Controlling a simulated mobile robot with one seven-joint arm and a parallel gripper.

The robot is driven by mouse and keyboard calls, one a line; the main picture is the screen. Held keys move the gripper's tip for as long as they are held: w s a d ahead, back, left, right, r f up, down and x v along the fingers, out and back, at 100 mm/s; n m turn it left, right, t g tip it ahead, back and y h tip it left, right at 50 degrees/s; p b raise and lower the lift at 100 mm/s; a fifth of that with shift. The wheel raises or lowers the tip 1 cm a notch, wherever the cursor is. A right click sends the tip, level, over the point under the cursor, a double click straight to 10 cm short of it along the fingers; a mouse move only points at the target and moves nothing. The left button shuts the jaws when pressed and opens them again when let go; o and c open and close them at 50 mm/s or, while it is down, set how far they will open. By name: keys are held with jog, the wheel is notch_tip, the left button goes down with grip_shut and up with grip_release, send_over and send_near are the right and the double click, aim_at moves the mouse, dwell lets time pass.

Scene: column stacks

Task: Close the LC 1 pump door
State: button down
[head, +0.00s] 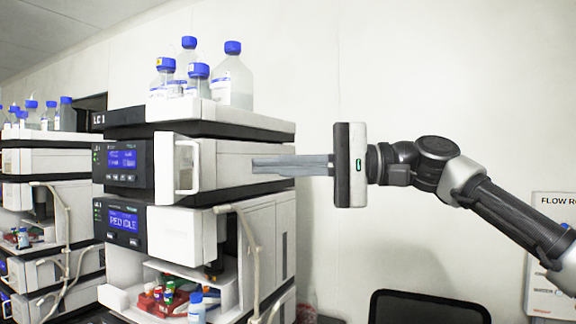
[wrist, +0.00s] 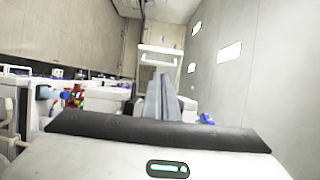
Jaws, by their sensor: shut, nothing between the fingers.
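The LC 1 stack stands left of centre in the head view, with "LC 1" on its top tray (head: 205,112). Its upper module has a blue display (head: 122,159). The white pump door (head: 204,160) stands open, sticking out from the module's front, with a looped handle (head: 187,166) on its face. In the wrist view the door's handle (wrist: 158,52) shows ahead, beyond the fingertips. My gripper (head: 255,166) is shut and empty, its fingers level and pointing left towards the door. A gap shows between fingertips and door. In the wrist view the gripper (wrist: 163,78) points straight ahead.
Blue-capped bottles (head: 232,78) stand on the top tray. The lower module (head: 123,222) has an open bay with vials and a hanging pale tube (head: 247,240). A second stack (head: 50,190) is at far left. A dark chair back (head: 428,305) is below my arm.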

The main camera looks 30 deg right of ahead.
jog(key=x, duration=0.8)
jog(key=shift+w+a+p, duration=0.2)
jog(key=shift+a+p, duration=0.15)
jog(key=shift+p, duration=0.05)
jog(key=shift+a+f, duration=0.1)
jog(key=shift+f, duration=0.05)
